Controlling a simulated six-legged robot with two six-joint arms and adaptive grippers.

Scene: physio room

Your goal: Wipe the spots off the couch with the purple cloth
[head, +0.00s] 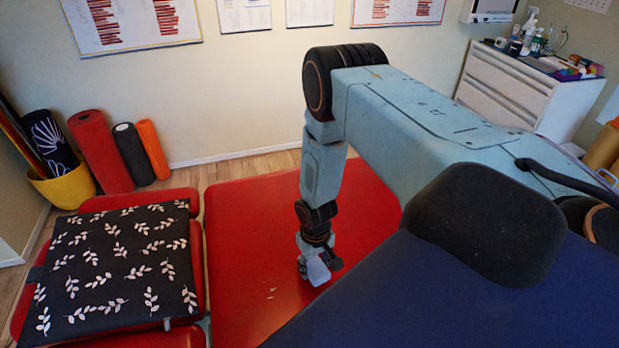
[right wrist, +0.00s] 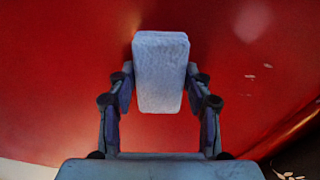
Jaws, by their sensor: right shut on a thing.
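The purple cloth (right wrist: 160,72) looks like a pale lavender folded pad in the right wrist view. My right gripper (right wrist: 160,92) is shut on it, one finger on each side. In the head view the cloth (head: 318,271) hangs at the tip of the downward right arm, low over the red couch (head: 245,225). I cannot tell whether it touches the couch. Small pale spots (head: 271,291) lie on the couch to the left of and nearer than the gripper. They also show at the right in the right wrist view (right wrist: 250,77). My left gripper is out of view.
A black cushion (head: 115,255) with white leaves lies on the couch's left section. Foam rollers (head: 100,150) and a yellow basket (head: 65,187) stand by the left wall. A white drawer cabinet (head: 510,95) with bottles stands at the back right.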

